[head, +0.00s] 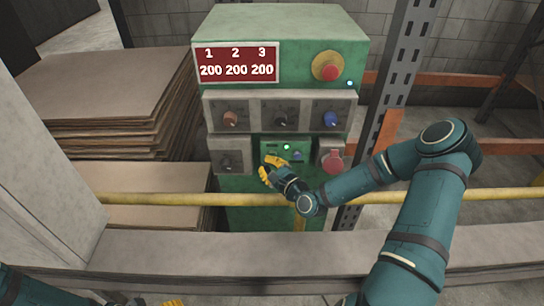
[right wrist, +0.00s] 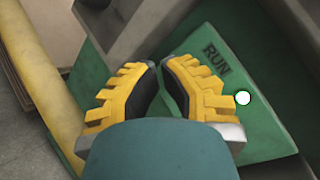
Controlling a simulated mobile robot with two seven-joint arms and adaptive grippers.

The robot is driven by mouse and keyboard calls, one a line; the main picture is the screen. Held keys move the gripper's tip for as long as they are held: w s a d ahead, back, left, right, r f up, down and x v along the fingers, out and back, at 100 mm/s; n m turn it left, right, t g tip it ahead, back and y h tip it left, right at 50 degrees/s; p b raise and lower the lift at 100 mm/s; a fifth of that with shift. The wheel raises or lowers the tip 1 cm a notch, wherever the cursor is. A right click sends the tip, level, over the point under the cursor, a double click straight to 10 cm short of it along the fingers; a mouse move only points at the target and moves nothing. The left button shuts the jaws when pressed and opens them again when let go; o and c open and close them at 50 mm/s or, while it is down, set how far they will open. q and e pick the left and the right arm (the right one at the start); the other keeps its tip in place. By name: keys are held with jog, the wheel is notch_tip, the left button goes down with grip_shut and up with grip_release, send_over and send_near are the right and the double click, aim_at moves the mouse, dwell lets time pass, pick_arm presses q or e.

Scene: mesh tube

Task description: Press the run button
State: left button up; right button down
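The green control panel (head: 272,146) sits low in the middle of the machine. In the right wrist view the label RUN (right wrist: 217,58) is on a green plate (right wrist: 262,140), beside a bright white light (right wrist: 243,98). I cannot make out the run button; my right fingers cover the plate just below the label. My right gripper (head: 268,166) is at the lower left of the panel, its yellow fingers (right wrist: 160,64) close together at the tips with nothing between them. Whether it touches the plate I cannot tell.
A yellow rail (head: 160,199) crosses in front of the machine, with a grey beam (head: 230,255) nearer. Grey boxes with knobs (head: 280,116) and a red plug-like part (head: 333,160) surround the panel. A red mushroom button (head: 329,70) is higher up. Stacked sheets (head: 105,90) stand left.

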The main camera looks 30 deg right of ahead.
jog(key=shift+s+a+p, duration=0.1)
jog(key=shift+s+a, duration=0.4)
jog(key=shift+s, duration=0.35)
jog(key=shift+s+a+p, duration=0.15)
jog(key=shift+s+a, duration=0.35)
jog(key=shift+s, duration=0.35)
jog(key=shift+s+a+p, duration=0.1)
jog(key=shift+s+a, duration=0.4)
jog(key=shift+s, duration=0.35)
